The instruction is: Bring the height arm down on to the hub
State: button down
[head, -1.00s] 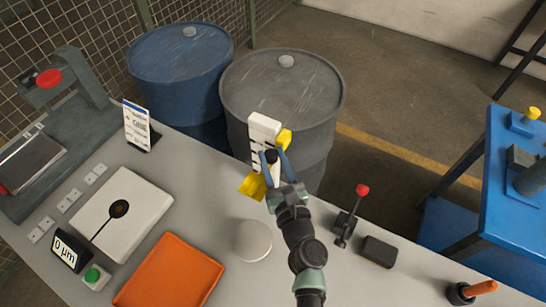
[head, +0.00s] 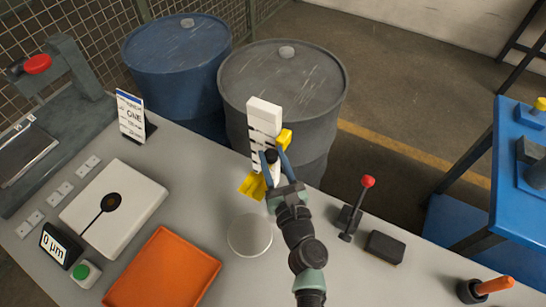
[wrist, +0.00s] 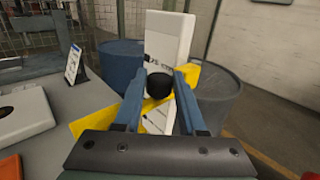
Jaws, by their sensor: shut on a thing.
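A height gauge stands at the back edge of the bench: a white upright (head: 264,115) with black marks, and yellow parts (head: 252,186) at its foot and side. A black knob (head: 271,156) sits in front of the upright. My gripper (head: 272,160) is shut on this knob, with one blue finger on each side. The wrist view shows the knob (wrist: 159,86) between the fingertips, with the white upright (wrist: 168,40) behind. A round pale grey disc (head: 250,235) lies flat on the bench, in front of and left of my gripper; I cannot tell whether it is the hub.
An orange tray (head: 165,270), a white plate with a black dial (head: 115,205) and a 0 µm display (head: 55,247) are at left. A red-knobbed lever (head: 355,215) and a black block (head: 384,247) stand at right. Drums (head: 285,85) stand behind the bench.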

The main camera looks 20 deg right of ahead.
notch_tip(320, 180, down, 16)
jog(key=b, duration=1.4)
jog(key=shift+r, duration=0.1)
jog(key=shift+c, duration=2.4)
grip_release()
jog(key=shift+r, duration=0.1)
jog(key=shift+s, duration=0.1)
jog(key=s+a+b, duration=0.1)
jog(key=s, duration=1.1)
jog(key=shift+s+a+b, duration=0.3)
jog(key=shift+s+b, duration=0.1)
